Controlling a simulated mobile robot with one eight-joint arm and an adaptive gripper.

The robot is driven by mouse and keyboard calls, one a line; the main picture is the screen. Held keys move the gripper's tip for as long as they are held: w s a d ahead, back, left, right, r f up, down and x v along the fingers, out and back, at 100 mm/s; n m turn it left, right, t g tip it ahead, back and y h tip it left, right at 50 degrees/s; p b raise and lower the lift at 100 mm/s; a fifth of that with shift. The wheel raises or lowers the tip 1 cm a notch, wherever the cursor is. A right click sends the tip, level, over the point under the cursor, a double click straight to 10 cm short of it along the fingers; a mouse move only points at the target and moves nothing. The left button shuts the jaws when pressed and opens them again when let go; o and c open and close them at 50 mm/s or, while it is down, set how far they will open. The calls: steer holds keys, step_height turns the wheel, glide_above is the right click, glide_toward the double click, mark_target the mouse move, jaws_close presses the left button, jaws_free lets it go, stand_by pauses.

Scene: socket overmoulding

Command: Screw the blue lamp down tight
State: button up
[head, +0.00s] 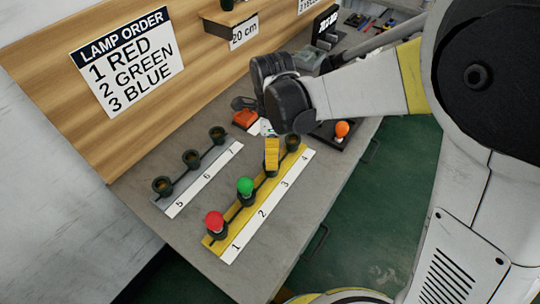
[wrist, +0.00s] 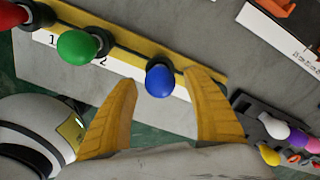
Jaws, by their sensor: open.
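The blue lamp (wrist: 160,80) stands in a socket of the yellow strip (wrist: 130,47), to the right of the green lamp (wrist: 78,46) in the wrist view. My gripper (head: 272,168) is over socket 3 in the head view, where its yellow fingers and the wrist hide the blue lamp. In the wrist view the open fingers stand either side of the blue lamp with gaps, not gripping it. The green lamp (head: 245,186) is in socket 2 and the red lamp (head: 214,222) in socket 1. How deep the blue lamp sits cannot be told.
Socket 4 (head: 293,142) looks empty. A grey strip (head: 205,176) with empty sockets 5 to 7 lies to the left. A dark tray (wrist: 250,108) holds spare lamps, with an orange lamp (head: 342,129) showing in the head view. A lamp order sign (head: 128,60) hangs on the wall.

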steer(key=n, duration=2.3)
